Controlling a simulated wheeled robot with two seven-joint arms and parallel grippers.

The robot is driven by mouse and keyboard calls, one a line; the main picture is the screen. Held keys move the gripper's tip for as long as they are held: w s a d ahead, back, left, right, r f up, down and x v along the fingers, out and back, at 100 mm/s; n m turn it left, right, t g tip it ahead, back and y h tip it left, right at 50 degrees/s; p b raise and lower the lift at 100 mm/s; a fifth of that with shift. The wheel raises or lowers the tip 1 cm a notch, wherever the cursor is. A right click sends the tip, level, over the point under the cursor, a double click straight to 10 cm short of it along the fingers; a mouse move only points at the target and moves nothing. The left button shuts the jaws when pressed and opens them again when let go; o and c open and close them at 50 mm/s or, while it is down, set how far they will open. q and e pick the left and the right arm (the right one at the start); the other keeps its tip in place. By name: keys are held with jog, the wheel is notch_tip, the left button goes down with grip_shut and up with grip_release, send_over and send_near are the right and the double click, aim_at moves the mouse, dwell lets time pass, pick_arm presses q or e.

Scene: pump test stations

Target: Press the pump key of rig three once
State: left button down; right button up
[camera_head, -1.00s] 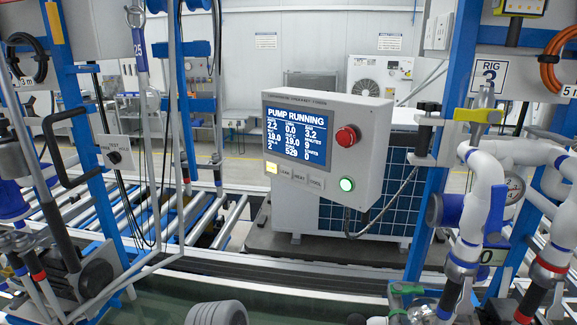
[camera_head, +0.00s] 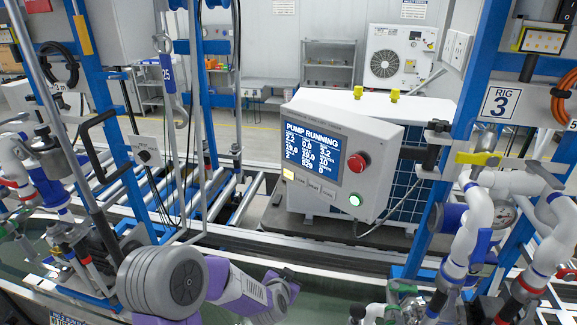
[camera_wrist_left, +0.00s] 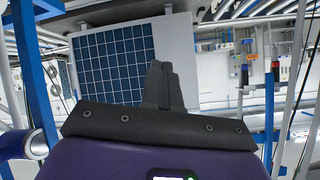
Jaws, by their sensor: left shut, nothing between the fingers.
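The control box (camera_head: 330,195) of the rig hangs in the middle of the head view. Its blue screen (camera_head: 314,151) reads "PUMP RUNNING". A row of small keys is under the screen; the leftmost key (camera_head: 288,174) is lit pale yellow, its lettering unreadable. A red mushroom button (camera_head: 357,162) and a lit green button (camera_head: 354,200) are on the right. A "RIG 3" sign (camera_head: 500,102) is on the blue post. My left gripper (camera_wrist_left: 162,85) is shut and empty in the left wrist view. In the head view my left arm is low, below the box and apart from it. My right gripper is out of view.
White pipes with valves (camera_head: 478,215) and a blue post (camera_head: 435,220) stand right of the box. Blue frames and a black handle (camera_head: 100,130) are on the left. A unit with a blue gridded panel (camera_head: 405,195) is behind the box.

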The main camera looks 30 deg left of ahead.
aim_at(289, 173)
pick_arm(q)
jog(key=a+r+t+y+p, duration=0.1)
jog(key=a+r+y+p, duration=0.1)
jog(key=r, duration=1.1)
jog(key=a+r+t+y+p, duration=0.2)
jog(key=a+r, duration=0.5)
jog(key=r, duration=0.5)
jog(key=shift+w+r+y+p, duration=0.15)
jog(key=shift+r+y+p, duration=0.2)
jog(key=shift+y+p, duration=0.6)
jog(key=shift+w, duration=0.15)
jog(key=w+d+p, duration=0.2)
jog(key=w, duration=0.6)
jog(key=shift+d+p, duration=0.3)
jog(key=shift+w, duration=0.1)
jog(key=shift+w, duration=0.1)
jog(key=shift+w+d, duration=0.1)
jog(key=shift+w, duration=0.25)
